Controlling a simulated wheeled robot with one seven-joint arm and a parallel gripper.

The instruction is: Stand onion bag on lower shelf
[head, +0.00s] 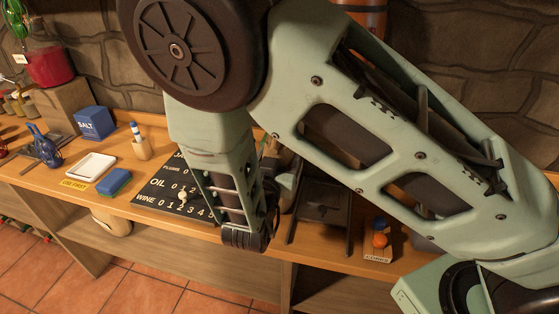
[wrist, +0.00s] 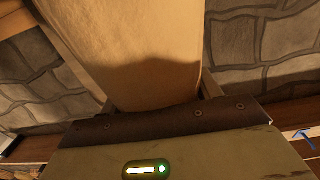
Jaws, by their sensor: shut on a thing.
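In the wrist view a pale tan, smooth-sided thing, which I take to be the onion bag (wrist: 130,45), stretches away from my gripper (wrist: 155,92). My gripper is shut on it, with a finger strip along each side. The bag's far end runs out of the picture, so its tilt is unclear. The lower shelf (head: 165,247) is the wooden space under the counter, partly covered by my arm.
A rounded tan container (head: 112,222) stands below the counter at left. A corks box (head: 378,250) is at right.

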